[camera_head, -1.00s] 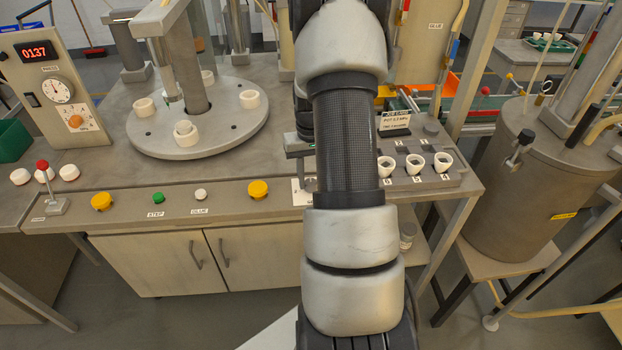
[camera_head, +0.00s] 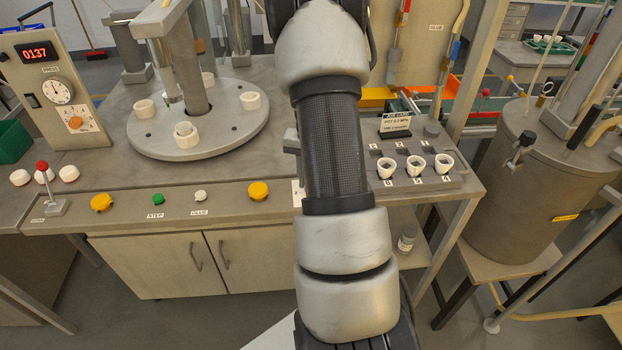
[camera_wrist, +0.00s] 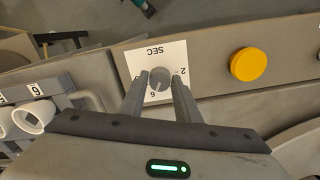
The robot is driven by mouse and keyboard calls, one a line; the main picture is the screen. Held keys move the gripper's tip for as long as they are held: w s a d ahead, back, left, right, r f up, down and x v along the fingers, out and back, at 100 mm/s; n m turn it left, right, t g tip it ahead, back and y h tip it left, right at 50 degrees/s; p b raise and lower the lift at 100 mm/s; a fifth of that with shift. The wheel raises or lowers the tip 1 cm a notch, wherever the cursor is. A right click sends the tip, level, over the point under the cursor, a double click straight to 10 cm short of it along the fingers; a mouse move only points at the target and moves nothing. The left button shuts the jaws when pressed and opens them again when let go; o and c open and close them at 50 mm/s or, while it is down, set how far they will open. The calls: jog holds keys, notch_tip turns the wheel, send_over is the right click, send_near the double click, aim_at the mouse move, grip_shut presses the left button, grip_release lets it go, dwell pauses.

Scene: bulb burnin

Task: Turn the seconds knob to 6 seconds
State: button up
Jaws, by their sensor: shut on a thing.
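The seconds knob (camera_wrist: 159,78) is a small grey round knob on a white plate (camera_wrist: 166,54) marked SEC, upside down in the wrist view. A 2 shows at the plate's right and a 6 on its near side, just below the knob. A faint light line on the knob seems to point toward the 6, but its exact angle is hard to tell. My gripper (camera_wrist: 160,82) has one finger on each side of the knob and is shut on it. In the head view my arm hides the knob; only the plate's left edge (camera_head: 297,193) shows.
A yellow button (camera_wrist: 248,64) sits right of the plate in the wrist view. White cups (camera_head: 416,165) stand in a block right of my arm. The round turntable (camera_head: 210,140) and the panel with a red display (camera_head: 38,52) are to the left.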

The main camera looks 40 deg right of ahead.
jog(key=o, duration=1)
jog(key=shift+o, duration=0.2)
jog(key=shift+r, duration=0.1)
notch_tip(320, 180, up, 17)
jog(key=p, duration=0.1)
jog(key=shift+r, duration=0.15)
